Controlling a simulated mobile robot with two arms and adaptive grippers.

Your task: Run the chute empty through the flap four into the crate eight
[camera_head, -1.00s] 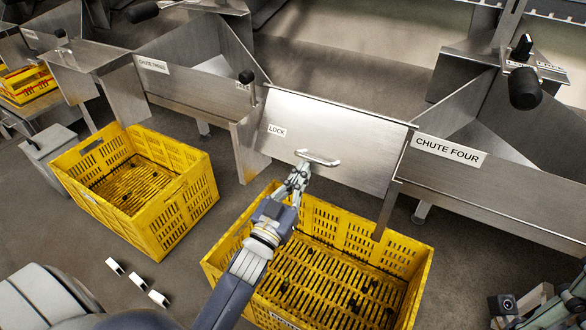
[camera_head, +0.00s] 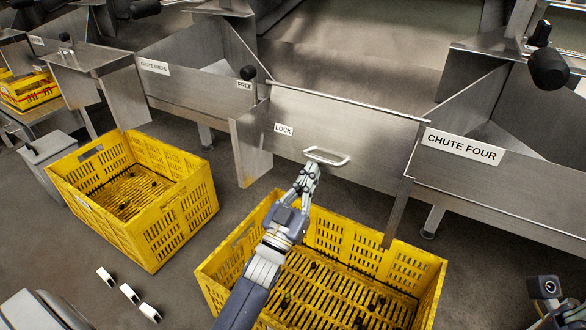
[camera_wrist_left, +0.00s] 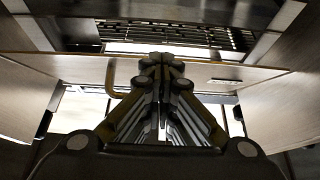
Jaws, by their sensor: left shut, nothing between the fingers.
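The metal flap (camera_head: 370,138) stands nearly upright, with a pale bar handle (camera_head: 326,156) on its front. A LOCK label (camera_head: 283,129) is beside it; a black knob (camera_head: 248,73) stands by the FREE label (camera_head: 244,85). The CHUTE FOUR label (camera_head: 463,147) is on the panel to its right. My left gripper (camera_head: 312,170) is shut and empty, just below the handle; contact cannot be told. In the left wrist view its fingertips (camera_wrist_left: 162,62) are together. A yellow crate (camera_head: 438,262) with dark bits inside stands below the flap; its number is unreadable.
Another yellow crate (camera_head: 52,172) stands to the left, near the CHUTE THREE label (camera_head: 154,67). A large black knob (camera_head: 549,69) juts out at upper right. Several small white blocks (camera_head: 128,293) lie on the floor at lower left.

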